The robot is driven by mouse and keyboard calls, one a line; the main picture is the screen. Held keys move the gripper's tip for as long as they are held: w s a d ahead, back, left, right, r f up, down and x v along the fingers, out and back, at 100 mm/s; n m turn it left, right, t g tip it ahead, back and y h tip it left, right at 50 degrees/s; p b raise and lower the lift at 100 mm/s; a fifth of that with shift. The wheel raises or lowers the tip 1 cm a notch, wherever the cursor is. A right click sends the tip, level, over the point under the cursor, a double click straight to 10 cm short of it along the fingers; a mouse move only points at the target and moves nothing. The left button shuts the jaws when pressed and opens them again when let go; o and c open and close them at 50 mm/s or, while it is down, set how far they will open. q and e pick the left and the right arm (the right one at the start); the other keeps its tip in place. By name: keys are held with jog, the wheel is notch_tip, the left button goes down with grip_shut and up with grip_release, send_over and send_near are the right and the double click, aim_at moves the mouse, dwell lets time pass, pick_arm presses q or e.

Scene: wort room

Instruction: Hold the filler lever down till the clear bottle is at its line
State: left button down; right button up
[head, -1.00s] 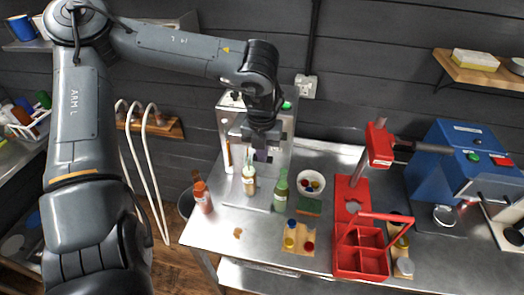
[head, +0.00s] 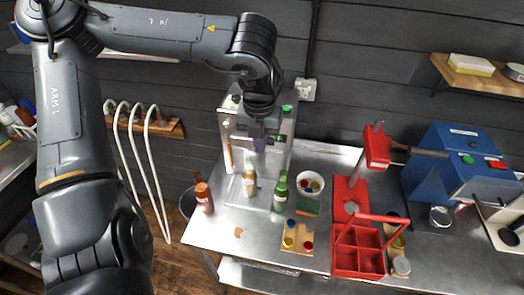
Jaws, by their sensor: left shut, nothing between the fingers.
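The filler (head: 226,122) is a pale metal box at the back of the steel bench. A clear bottle (head: 249,187) with amber liquid stands upright at its front; its line and exact level are too small to tell. My left gripper (head: 260,145) is shut and empty, pointing down in front of the filler's upper face, above and slightly right of the clear bottle. The gripper hides part of that face, and I cannot make out the lever or whether the gripper touches it. My right gripper is not in view.
A green bottle (head: 280,191) stands right of the clear one, a brown bottle (head: 204,195) to the left. A white bowl (head: 310,178), a green sponge (head: 308,207), a red carrier (head: 361,262), a red capper (head: 376,148) and a blue machine (head: 445,160) stand further right.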

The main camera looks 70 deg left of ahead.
pick_arm(q)
jog(key=shift+s+d+r+b, duration=0.1)
jog(key=shift+s+d+r, duration=0.15)
jog(key=shift+r, duration=0.65)
jog(key=shift+s+d+r+b, duration=0.15)
jog(key=shift+d+r, duration=0.15)
jog(key=shift+r, duration=0.65)
jog(key=shift+s+d+r+b, duration=0.1)
jog(key=shift+s+d+r, duration=0.15)
jog(key=shift+r, duration=0.65)
jog(key=shift+w+f, duration=0.1)
